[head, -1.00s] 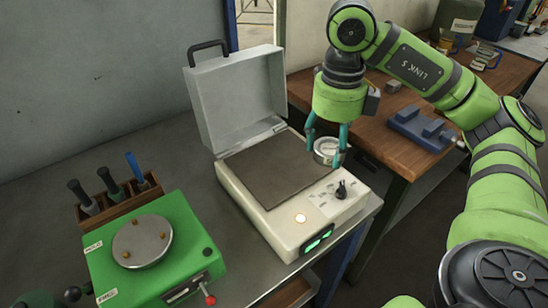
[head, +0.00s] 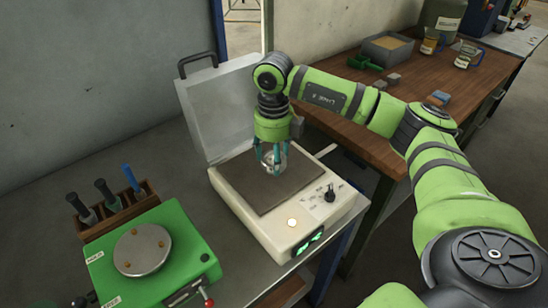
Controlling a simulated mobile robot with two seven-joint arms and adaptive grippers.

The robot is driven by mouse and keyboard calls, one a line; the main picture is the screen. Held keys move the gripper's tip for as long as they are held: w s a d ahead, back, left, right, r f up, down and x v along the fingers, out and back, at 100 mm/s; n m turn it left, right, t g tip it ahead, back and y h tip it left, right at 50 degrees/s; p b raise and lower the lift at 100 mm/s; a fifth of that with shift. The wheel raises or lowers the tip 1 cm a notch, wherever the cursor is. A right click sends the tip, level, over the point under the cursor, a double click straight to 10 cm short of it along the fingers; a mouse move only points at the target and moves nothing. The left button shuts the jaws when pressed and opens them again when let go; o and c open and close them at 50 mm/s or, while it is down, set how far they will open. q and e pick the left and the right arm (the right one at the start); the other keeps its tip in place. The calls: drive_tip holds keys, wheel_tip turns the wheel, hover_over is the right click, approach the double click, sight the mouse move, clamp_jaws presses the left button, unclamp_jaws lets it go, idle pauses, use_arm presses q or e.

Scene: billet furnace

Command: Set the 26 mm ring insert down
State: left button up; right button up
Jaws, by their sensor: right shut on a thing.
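My right gripper (head: 272,163) is shut on the ring insert (head: 275,160), a small silvery ring partly hidden behind the teal fingers. It is over the dark plate (head: 284,189) of a cream, open-lidded device (head: 262,227). I cannot tell whether the ring touches the plate. My left gripper is not in view.
The raised grey lid (head: 213,110) stands behind the plate. A green fixture (head: 182,244) with a round metal disc sits at the left, with a wooden tool rack (head: 112,213) behind it. A wooden bench (head: 345,110) with a grey bin (head: 387,46) is at the right.

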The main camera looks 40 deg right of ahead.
drive_tip(key=shift+f+p, duration=0.3)
drive_tip(key=shift+f, duration=0.7)
drive_tip(key=shift+f, duration=0.1)
drive_tip(key=o, duration=1.2)
drive_tip(key=shift+f, duration=0.15)
drive_tip(key=o, duration=0.5)
drive_tip(key=shift+c, duration=0.2)
